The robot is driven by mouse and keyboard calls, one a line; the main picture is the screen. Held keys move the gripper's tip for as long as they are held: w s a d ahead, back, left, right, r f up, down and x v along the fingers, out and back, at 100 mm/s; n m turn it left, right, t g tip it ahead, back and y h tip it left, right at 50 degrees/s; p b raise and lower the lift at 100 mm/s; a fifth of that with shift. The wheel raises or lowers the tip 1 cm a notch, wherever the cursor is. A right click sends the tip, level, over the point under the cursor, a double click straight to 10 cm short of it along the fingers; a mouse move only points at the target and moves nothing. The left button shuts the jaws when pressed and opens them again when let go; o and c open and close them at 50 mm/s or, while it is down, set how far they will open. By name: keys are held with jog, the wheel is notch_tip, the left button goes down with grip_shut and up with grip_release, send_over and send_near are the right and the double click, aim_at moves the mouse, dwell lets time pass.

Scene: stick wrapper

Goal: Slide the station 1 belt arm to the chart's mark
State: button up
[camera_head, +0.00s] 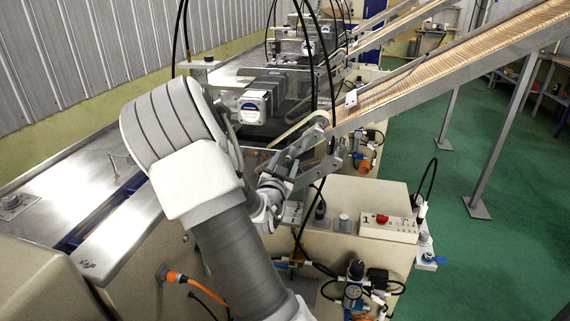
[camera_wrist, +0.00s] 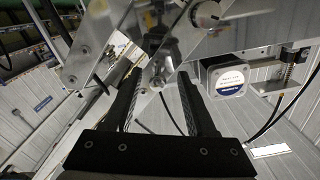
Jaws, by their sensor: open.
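In the head view, the lower end of the near sloping conveyor (camera_head: 340,118) carries a metal bracket with rollers (camera_head: 300,146), perhaps the belt arm. A control box (camera_head: 388,226) marked 1, with a red button, is below it. I cannot make out a chart or its mark. My arm reaches to the bracket and hides part of the machine. In the wrist view, my gripper (camera_wrist: 160,78) is open, its two dark fingers apart. A metal plate with a bolt (camera_wrist: 157,70) shows between and beyond the fingertips. I cannot tell whether the fingers touch it.
Black cables (camera_head: 329,60) hang close by. A steel table (camera_head: 60,190) is at left. The green floor (camera_head: 510,190) is open at right.

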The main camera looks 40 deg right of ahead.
jog(key=shift+s+a, duration=0.1)
jog(key=p+v, duration=1)
jog(key=v, duration=0.7)
jog(key=shift+a, duration=0.15)
dwell(0.3)
